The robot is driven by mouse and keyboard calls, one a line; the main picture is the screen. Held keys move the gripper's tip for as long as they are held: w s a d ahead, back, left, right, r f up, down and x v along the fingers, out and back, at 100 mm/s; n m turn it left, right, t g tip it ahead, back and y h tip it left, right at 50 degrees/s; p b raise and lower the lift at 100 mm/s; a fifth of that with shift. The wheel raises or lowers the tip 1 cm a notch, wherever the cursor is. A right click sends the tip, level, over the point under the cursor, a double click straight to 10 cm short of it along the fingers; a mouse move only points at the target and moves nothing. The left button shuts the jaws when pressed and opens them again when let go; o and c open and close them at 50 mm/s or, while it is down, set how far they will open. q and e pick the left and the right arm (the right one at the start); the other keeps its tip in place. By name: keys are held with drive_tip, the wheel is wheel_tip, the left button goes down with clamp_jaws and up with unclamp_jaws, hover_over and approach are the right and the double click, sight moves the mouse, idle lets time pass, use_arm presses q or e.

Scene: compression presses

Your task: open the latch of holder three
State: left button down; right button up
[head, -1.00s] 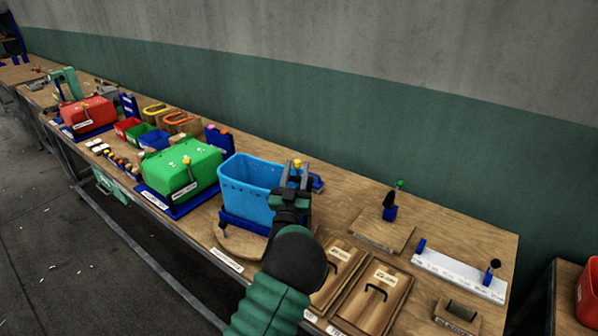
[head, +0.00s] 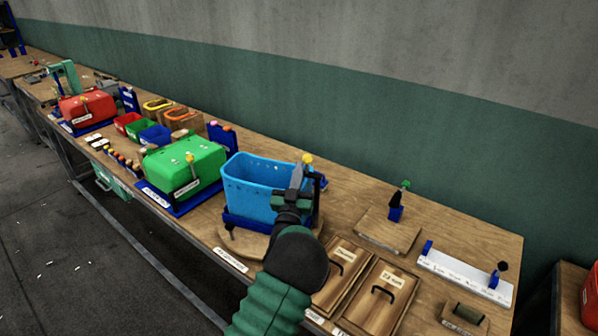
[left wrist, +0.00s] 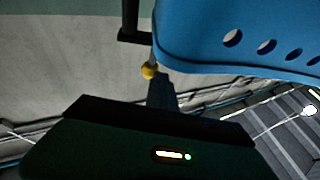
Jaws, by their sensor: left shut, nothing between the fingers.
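A light blue bin (head: 250,180) sits in a dark blue holder (head: 240,222) on a round wooden base. I cannot read which holder is number three. A yellow knob (head: 307,158) on a dark upright latch arm (head: 317,205) stands at the bin's right side. My left gripper (head: 297,172) is shut and empty, upright beside the bin's right wall, just left of the knob. In the left wrist view, the yellow knob (left wrist: 149,71) shows near the shut fingertips (left wrist: 160,86); I cannot tell if they touch. The bin wall (left wrist: 230,30) is close. My right gripper is out of view.
Two wooden lidded panels with black handles (head: 383,294) lie at the front right. A small post on a wooden plate (head: 373,232) and a white strip (head: 452,273) are farther right.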

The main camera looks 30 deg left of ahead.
use_arm(q)
drive_tip(key=shift+d+r, duration=0.25)
drive_tip(key=shift+d, duration=0.4)
drive_tip(key=shift+a+f, duration=0.1)
drive_tip(key=shift+a, duration=0.15)
drive_tip(key=c, duration=1.8)
unclamp_jaws()
drive_tip(key=shift+a+f, duration=0.1)
drive_tip(key=shift+a, duration=0.15)
drive_tip(key=shift+o, duration=1.5)
drive_tip(key=shift+d, duration=0.2)
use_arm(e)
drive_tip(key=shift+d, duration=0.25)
use_arm(q)
drive_tip(key=shift+d, duration=0.15)
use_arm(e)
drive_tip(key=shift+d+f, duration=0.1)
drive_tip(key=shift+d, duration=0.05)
